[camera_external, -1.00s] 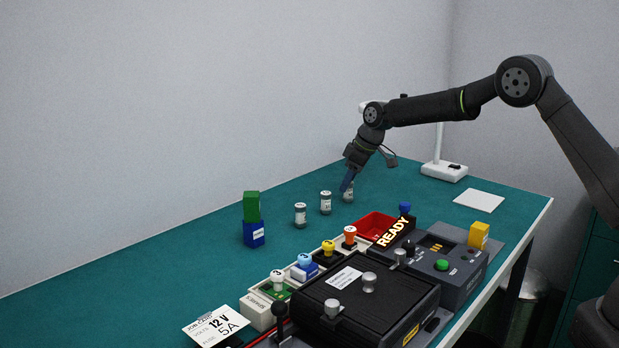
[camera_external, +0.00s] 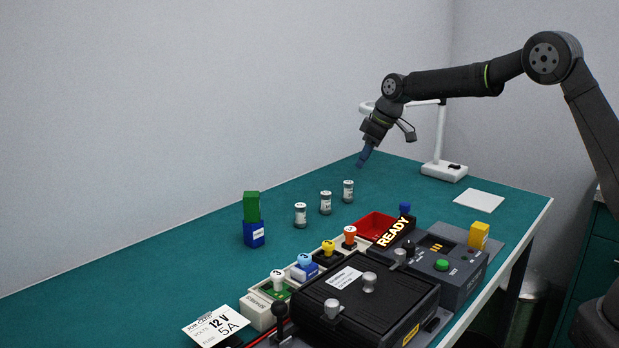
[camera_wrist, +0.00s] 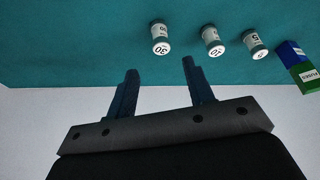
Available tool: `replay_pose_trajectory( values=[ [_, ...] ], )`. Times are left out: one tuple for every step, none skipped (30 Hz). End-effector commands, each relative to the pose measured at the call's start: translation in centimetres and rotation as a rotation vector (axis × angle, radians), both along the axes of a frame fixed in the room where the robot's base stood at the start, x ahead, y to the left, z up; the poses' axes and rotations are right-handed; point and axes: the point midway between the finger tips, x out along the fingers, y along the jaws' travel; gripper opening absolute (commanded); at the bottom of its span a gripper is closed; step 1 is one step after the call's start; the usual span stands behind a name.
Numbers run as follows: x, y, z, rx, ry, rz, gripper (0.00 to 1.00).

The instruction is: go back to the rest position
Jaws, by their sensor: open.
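My gripper (camera_external: 364,158) is open and empty, raised above the far part of the green bench in the external view. In the wrist view my gripper (camera_wrist: 158,78) shows two blue fingers spread apart with nothing between them. Three small white-topped canisters stand upright in a row on the bench: a right one (camera_external: 348,191), a middle one (camera_external: 325,203) and a left one (camera_external: 300,215). The right canister is below my gripper and apart from it. All three canisters also show in the wrist view, the nearest being marked 30 (camera_wrist: 160,40).
A green block (camera_external: 251,206) sits on a blue block (camera_external: 254,234) at left. A black-lidded device (camera_external: 365,300), a READY sign (camera_external: 393,231) and a red tray (camera_external: 373,222) fill the front. A white lamp (camera_external: 443,171) stands behind. The air around my gripper is clear.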

Motion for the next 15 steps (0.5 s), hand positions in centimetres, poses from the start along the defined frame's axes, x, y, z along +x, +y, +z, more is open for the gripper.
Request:
replay_pose_trajectory(
  values=[
    [0.0,0.5,-1.9,-0.008,0.010,0.003,0.48],
    [0.1,0.7,-2.4,-0.007,0.009,0.002,0.48],
    [0.2,1.0,-3.2,-0.007,0.010,0.003,0.48],
    [0.3,1.2,-3.7,-0.007,0.009,0.002,0.48],
    [0.4,1.4,-4.2,-0.006,0.009,0.002,0.48],
    [0.5,1.7,-5.0,-0.006,0.009,0.002,0.48],
    [0.6,1.9,-5.5,-0.006,0.009,0.002,0.48],
    [0.7,2.1,-6.1,-0.006,0.009,0.002,0.48],
    [0.8,2.4,-6.9,-0.006,0.009,0.002,0.48],
    [0.9,2.6,-7.4,-0.005,0.008,0.001,0.48],
    [1.0,2.8,-8.0,-0.006,0.009,0.001,0.48],
    [1.1,3.1,-8.7,-0.006,0.009,0.001,0.48],
    [1.2,3.3,-9.2,-0.005,0.009,0.001,0.48],
    [1.3,3.5,-9.8,-0.006,0.009,0.001,0.48],
    [1.4,3.8,-10.4,-0.006,0.007,0.002,0.48]
  ],
)
